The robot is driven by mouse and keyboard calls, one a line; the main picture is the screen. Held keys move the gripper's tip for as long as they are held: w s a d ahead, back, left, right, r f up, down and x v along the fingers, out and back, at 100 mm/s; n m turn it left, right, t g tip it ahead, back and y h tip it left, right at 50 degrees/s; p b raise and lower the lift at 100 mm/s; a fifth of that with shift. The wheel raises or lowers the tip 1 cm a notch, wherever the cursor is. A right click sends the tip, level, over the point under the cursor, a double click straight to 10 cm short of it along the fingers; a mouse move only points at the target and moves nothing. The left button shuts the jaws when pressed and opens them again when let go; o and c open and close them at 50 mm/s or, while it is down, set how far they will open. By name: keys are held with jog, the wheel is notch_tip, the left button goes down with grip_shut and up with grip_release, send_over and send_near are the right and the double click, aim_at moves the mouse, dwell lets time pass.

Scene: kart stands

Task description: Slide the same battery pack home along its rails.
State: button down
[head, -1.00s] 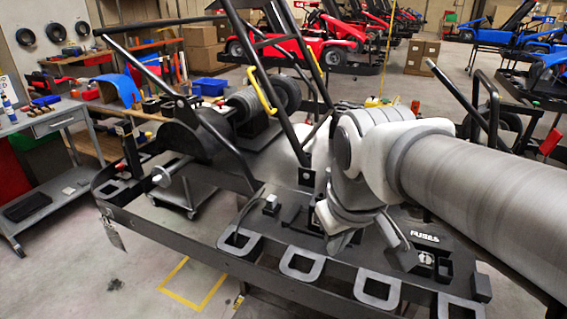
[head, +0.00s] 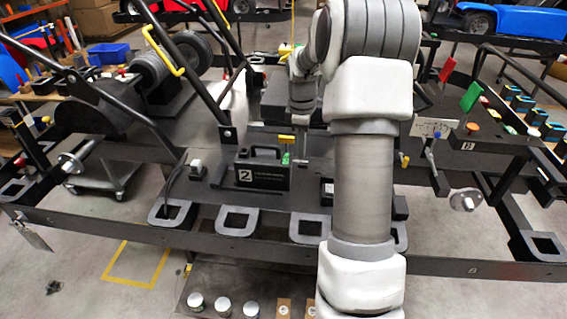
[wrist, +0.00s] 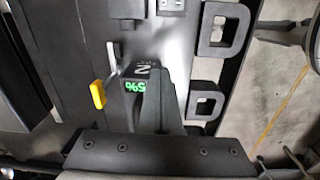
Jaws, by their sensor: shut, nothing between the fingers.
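The battery pack (head: 262,178) is a black block with a carry handle and a white "2". It sits on the dark kart deck (head: 215,155). In the wrist view its end (wrist: 150,88) shows the "2" and green writing, seen from close above. My gripper (head: 302,155) points down at the pack's right end in the head view, partly hidden by my arm. It is shut and empty. Whether it touches the pack I cannot tell. A yellow tab (head: 286,138) stands behind the pack; it also shows in the wrist view (wrist: 97,94). The rails are not clear to see.
Black square loops (head: 235,222) line the deck's near edge. Black frame tubes (head: 205,80) rise at the left. A green flag (head: 470,97) and a red one (head: 447,70) stand at the right. The floor at lower left is free.

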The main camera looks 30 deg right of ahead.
aim_at(276, 175)
jog(key=shift+n, duration=0.4)
jog(key=d+f, duration=0.1)
jog(key=f, duration=0.3)
jog(key=d+f, duration=0.1)
jog(key=f, duration=0.4)
jog(key=w+d+f, duration=0.1)
jog(key=d+f, duration=0.1)
jog(key=f, duration=0.3)
jog(key=shift+f, duration=0.25)
jog(key=shift+w+a+r, duration=0.25)
jog(key=shift+w+a, duration=0.7)
jog(key=shift+a, duration=0.15)
jog(key=shift+w+a, duration=0.35)
jog(key=shift+a, duration=0.1)
jog(key=shift+a, duration=0.1)
jog(key=w+a, duration=0.1)
jog(key=a, duration=0.1)
jog(key=w+a, duration=0.2)
jog(key=shift+w+a, duration=0.25)
jog(key=shift+a, duration=0.05)
jog(key=shift+r, duration=0.1)
